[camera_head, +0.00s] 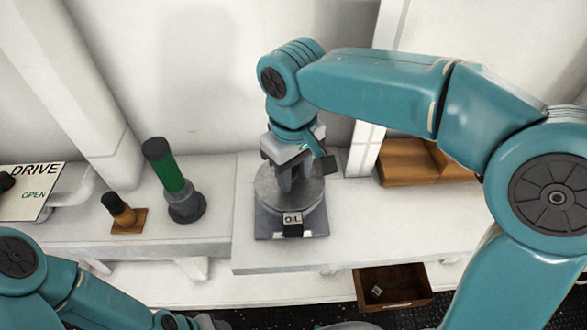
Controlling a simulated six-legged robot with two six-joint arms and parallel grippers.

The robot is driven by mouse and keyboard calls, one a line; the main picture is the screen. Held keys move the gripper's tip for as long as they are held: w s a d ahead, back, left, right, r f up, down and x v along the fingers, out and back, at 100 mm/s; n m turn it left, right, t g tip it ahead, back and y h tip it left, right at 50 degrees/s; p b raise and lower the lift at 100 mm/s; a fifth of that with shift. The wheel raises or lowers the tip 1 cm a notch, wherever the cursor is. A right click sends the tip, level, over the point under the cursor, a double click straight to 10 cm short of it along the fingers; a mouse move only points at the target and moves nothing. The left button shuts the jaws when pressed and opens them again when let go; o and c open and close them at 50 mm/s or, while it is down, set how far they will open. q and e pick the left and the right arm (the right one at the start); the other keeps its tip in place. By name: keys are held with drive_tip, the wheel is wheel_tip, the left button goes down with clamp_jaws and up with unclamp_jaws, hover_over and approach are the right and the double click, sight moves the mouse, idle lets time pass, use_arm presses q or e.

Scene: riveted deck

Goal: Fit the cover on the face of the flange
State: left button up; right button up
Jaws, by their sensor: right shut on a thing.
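The cover (268,192) is a round grey disc, seen lying level over the flange (272,222), a grey cylinder on a square plate. My right gripper (289,188) points down from above and is shut on the middle of the cover. I cannot tell whether the cover touches the face of the flange or hovers just above it, as the seam is hard to see. A dark block with an OIL label (292,219) is at the front of the flange. My left arm is low at the left; its gripper is mostly cut off by the bottom edge.
On the white bench to the left stand a dark and green cylinder (172,175), an orange and black piece on a small brown base (122,212) and a DRIVE/OPEN sign (30,188). A brown wooden box (410,165) is at right. An open drawer (393,288) juts out below.

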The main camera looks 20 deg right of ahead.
drive_tip(key=o, duration=1.2)
drive_tip(key=shift+r, duration=0.1)
wheel_tip(320, 180, up, 16)
drive_tip(key=shift+r+p, duration=0.1)
drive_tip(key=shift+p, duration=0.8)
drive_tip(key=shift+s, duration=0.15)
